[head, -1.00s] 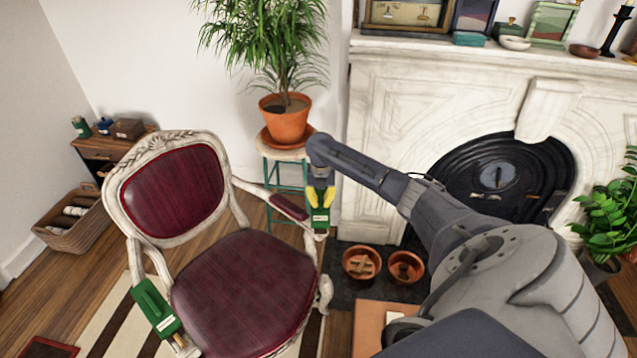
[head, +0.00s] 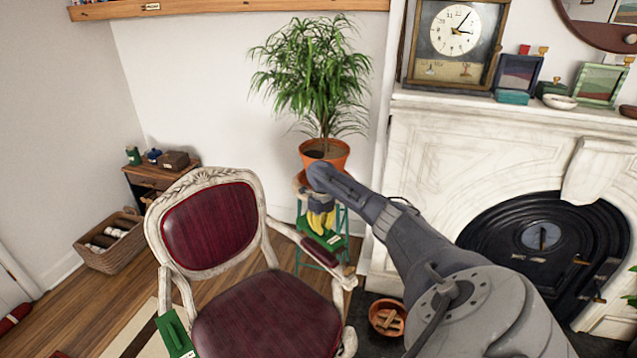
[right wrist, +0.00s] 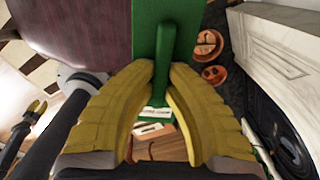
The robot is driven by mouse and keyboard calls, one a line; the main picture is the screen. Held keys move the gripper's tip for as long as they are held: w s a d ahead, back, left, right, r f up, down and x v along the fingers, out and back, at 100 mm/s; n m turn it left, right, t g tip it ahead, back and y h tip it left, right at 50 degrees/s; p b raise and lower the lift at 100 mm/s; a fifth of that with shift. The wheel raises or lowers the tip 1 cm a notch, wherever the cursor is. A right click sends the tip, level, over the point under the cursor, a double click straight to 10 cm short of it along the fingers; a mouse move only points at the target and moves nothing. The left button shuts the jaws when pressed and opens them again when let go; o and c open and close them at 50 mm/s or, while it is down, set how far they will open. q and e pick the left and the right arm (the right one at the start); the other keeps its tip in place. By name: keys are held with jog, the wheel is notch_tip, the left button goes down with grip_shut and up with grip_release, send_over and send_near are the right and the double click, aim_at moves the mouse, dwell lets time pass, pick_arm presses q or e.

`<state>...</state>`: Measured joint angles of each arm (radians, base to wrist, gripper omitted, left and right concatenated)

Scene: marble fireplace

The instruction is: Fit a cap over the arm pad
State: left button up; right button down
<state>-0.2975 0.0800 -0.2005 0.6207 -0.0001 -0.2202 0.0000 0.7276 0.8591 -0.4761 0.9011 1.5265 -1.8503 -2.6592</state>
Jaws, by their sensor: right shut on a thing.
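My right gripper (head: 320,218), with yellow fingers, is shut on the handle of a green cap (head: 328,243). In the right wrist view its fingers (right wrist: 160,95) hold the upright handle of that cap (right wrist: 148,35). The cap is tilted in the head view and looks close beside the dark red arm pad (head: 300,238) on the chair's right-hand arm; I cannot tell whether they touch. Another green cap (head: 175,334) is on the chair's left-hand arm, partly cut off by the frame. My left gripper (right wrist: 37,107) shows small at the left in the right wrist view; its opening is unclear.
The carved chair (head: 208,222) has a red back and seat. A potted plant (head: 325,152) stands on a stool behind the held cap. The marble fireplace (head: 440,150) is at the right, with a terracotta pot (head: 387,317) by it. A basket (head: 112,240) is at the left.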

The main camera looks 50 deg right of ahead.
aim_at(321, 250)
jog(key=shift+f, duration=4.75)
jog(key=c, duration=1.4)
grip_release()
notch_tip(321, 250, up, 12)
jog(key=shift+f, duration=0.1)
